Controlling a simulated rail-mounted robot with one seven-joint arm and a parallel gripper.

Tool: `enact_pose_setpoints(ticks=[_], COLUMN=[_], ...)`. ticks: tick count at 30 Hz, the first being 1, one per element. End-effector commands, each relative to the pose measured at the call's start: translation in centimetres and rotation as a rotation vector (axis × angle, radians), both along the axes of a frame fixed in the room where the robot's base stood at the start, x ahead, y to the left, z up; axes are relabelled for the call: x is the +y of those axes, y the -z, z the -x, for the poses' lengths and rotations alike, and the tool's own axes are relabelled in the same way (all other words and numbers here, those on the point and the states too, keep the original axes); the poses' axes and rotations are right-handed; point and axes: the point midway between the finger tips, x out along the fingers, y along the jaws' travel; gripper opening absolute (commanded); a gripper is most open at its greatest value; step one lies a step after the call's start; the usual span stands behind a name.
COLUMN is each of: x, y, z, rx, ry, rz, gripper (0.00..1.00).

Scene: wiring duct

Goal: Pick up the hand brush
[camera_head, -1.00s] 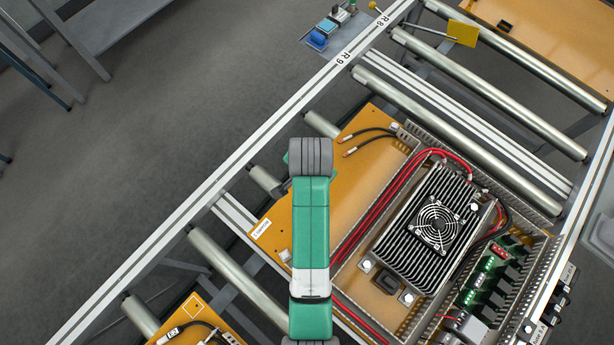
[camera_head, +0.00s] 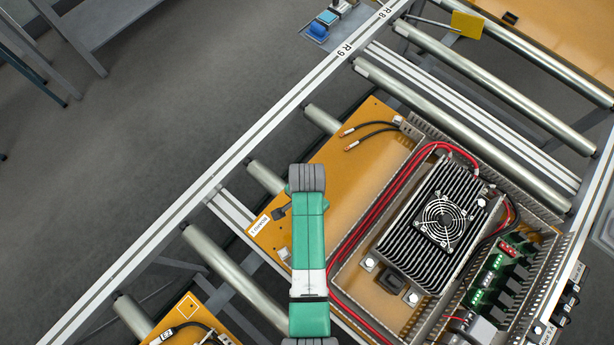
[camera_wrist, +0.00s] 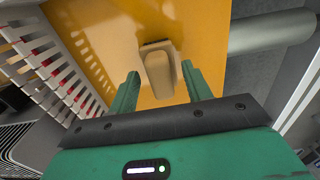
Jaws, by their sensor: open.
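A tan block-like piece with a darker edge, which looks like the hand brush (camera_wrist: 158,68), lies on the orange board in the wrist view. My gripper (camera_wrist: 160,73) is open, its two green fingers on either side of the brush's near part, with nothing clamped. I cannot tell whether the fingers touch it. In the head view my arm covers the gripper. A small dark shape (camera_head: 281,212) shows on the board just left of the arm; I cannot tell if it is part of the brush.
The orange board (camera_head: 350,165) carries a finned heat sink with fan (camera_head: 440,218), red cables (camera_head: 385,205) and slotted ducts. Two black cable ends (camera_head: 365,135) lie above my arm. A roller (camera_wrist: 270,32) and the duct's slotted wall (camera_wrist: 55,70) flank the brush in the wrist view.

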Motion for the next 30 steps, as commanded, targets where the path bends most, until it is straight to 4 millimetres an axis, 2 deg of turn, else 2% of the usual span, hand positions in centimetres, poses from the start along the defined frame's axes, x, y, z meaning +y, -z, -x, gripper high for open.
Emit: enact_pose_setpoints(ticks=[7,12,15,23,30], x=[0.0,0.0,0.0,0.0,0.0], y=[0.2,0.2,0.2,-0.4,-5.9], z=[0.0,0.0,0.0,-0.1,-0.1], rx=[-0.001,-0.001,-0.001,-0.003,-0.006], ry=[0.0,0.0,0.0,-0.001,-0.001], rz=[0.0,0.0,0.0,0.0,0.0], gripper=[0.49,0.16,0.0,0.0,0.0])
